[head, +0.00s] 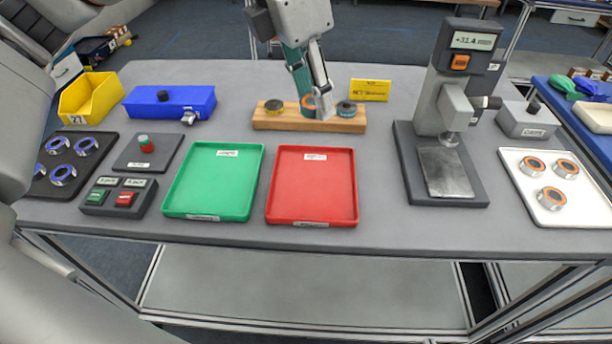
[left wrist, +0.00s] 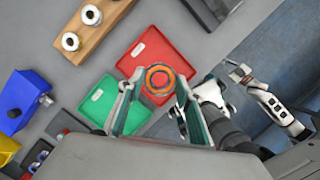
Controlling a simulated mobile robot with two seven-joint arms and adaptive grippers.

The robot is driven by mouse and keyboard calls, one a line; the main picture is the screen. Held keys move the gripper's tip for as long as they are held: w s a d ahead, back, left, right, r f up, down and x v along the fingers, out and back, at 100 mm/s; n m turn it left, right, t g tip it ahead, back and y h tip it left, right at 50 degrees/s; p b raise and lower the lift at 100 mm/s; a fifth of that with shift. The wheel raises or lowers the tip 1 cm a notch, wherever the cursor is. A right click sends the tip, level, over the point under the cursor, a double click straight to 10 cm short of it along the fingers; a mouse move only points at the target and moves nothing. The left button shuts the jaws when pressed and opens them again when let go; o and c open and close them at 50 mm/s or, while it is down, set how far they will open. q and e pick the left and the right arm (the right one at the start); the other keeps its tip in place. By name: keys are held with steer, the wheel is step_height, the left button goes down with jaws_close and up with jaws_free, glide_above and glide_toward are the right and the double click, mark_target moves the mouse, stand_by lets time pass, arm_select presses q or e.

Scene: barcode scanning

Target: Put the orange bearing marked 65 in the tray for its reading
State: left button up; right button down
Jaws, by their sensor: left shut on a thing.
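My left gripper (head: 309,108) reaches down from the top of the head view, shut on an orange-ringed bearing (head: 306,102). In that view the bearing appears in front of the middle of a wooden block. In the left wrist view the bearing (left wrist: 160,80) sits between the teal fingers, seen against the red tray (left wrist: 150,50); its marking cannot be read. The green tray (head: 214,182) and red tray (head: 312,187) stand side by side, empty. A gauge stand (head: 440,110) has a display (head: 472,41) that seems to read about +31.
The wooden block (head: 265,123) bears two other rings. A yellow sign (head: 370,90) stands behind it. The white tray (head: 545,215) at right holds orange bearings; the dark tray (head: 47,185) at left holds blue ones. A button box (head: 118,197) stands left of the green tray.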

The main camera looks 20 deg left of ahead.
mark_target(315, 184)
arm_select(q)
step_height(315, 184, down, 18)
steer(key=shift+r+b, duration=0.1)
steer(key=shift+b, duration=0.55)
steer(key=o, duration=1.3)
steer(key=shift+f, duration=0.2)
steer(key=shift+r, duration=0.15)
steer(key=v, duration=1.2)
steer(key=shift+p, duration=0.4)
